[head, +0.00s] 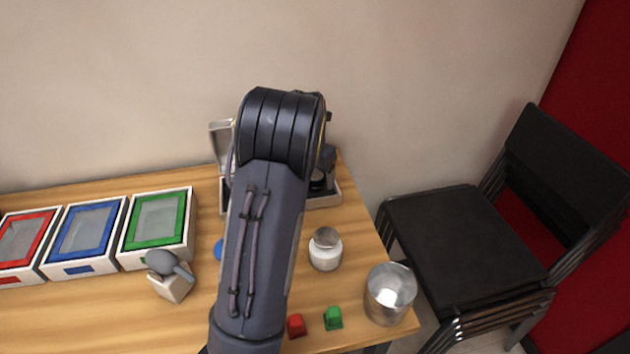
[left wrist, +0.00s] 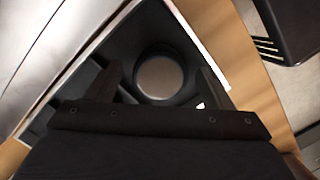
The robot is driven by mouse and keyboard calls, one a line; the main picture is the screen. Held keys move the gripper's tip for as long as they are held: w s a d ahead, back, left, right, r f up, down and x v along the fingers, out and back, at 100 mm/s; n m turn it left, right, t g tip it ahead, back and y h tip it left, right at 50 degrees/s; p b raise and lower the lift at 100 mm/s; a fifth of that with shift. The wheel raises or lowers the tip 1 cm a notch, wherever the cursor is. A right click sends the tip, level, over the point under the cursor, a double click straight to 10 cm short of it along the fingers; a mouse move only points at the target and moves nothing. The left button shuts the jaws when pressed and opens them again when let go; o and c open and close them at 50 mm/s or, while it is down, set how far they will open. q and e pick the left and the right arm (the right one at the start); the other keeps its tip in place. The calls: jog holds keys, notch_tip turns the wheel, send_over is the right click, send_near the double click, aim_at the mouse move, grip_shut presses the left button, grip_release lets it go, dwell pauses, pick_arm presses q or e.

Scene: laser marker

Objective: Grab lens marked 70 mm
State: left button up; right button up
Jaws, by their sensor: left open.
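A round lens (left wrist: 160,77) with a dark rim and a plain grey face sits in a black-lined case (left wrist: 190,42), seen in the left wrist view. I cannot read a marking on it. My left gripper (left wrist: 160,72) is open, with one dark finger on each side of the lens; I see no grip on it. In the head view my left arm covers most of the case (head: 326,200), whose raised pale lid shows at its left. Part of the dark left gripper (head: 326,158) shows beside the arm. My right gripper is not in view.
Red (head: 23,242), blue (head: 84,238) and green (head: 157,227) framed trays stand at the left of the wooden table. A grey-topped holder (head: 172,284), a jar (head: 325,252), a metal cup (head: 389,294), and red and green blocks (head: 333,318) stand nearer. Stacked chairs (head: 465,240) are at the right.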

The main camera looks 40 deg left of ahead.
pick_arm(q)
jog(key=c, duration=1.2)
